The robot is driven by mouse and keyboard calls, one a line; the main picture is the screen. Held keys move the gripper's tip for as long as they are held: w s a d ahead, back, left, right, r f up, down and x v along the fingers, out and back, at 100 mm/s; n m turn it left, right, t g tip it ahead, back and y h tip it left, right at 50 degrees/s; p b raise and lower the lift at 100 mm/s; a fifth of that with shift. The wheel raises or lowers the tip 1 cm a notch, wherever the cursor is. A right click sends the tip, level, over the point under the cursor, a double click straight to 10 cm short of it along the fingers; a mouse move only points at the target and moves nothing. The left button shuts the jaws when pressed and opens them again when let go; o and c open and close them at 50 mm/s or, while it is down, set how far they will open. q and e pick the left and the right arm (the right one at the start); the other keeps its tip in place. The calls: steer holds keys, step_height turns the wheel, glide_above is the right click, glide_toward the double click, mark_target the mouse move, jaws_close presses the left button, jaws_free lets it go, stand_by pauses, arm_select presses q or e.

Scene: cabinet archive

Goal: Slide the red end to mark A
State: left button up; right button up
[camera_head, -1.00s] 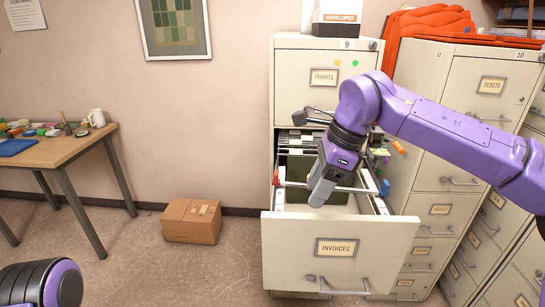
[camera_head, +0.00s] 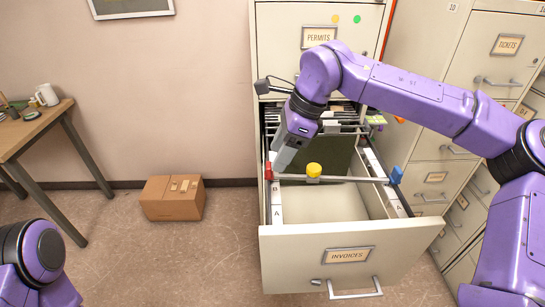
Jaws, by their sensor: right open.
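The red end (camera_head: 268,171) of a grey crossbar (camera_head: 350,179) sits on the left rail of the open INVOICES drawer (camera_head: 300,245). The bar has a yellow knob (camera_head: 314,170) near its middle and a blue end (camera_head: 396,175) on the right rail. On the left rail, label B is close in front of the red end, and mark A (camera_head: 277,213) is nearer the drawer front. Another A label (camera_head: 399,210) is on the right rail. My right gripper (camera_head: 282,163) is open, pointing down just right of the red end; contact is unclear. My left gripper is out of view.
A dark green folder (camera_head: 325,158) and hanging files stand behind the bar. The drawer space in front is empty. The PERMITS drawer (camera_head: 318,38) is shut above. A cardboard box (camera_head: 172,198) is on the floor; a table (camera_head: 40,128) stands left.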

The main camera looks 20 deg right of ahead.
mark_target(269, 162)
steer(key=f, duration=0.1)
steer(key=w+a+f, duration=0.1)
steer(key=f, duration=0.1)
steer(key=w+f, duration=0.1)
steer(key=shift+w+a+f+p, duration=0.15)
steer(key=shift+a+f+p, duration=0.05)
steer(key=shift+a+p, duration=0.1)
steer(key=shift+w+f, duration=0.2)
steer(key=shift+s+r, duration=0.15)
steer(key=shift+s, duration=0.3)
steer(key=shift+s+r, duration=0.1)
steer(key=shift+s, duration=0.05)
steer(key=c, duration=0.3)
jaws_close()
steer(key=shift+s+f, duration=0.2)
arm_select(q)
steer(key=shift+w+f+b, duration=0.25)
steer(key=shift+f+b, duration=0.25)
steer(key=shift+b, duration=0.45)
arm_select(e)
steer(key=s+a, duration=0.2)
steer(key=s, duration=0.4)
steer(key=shift+s, duration=0.4)
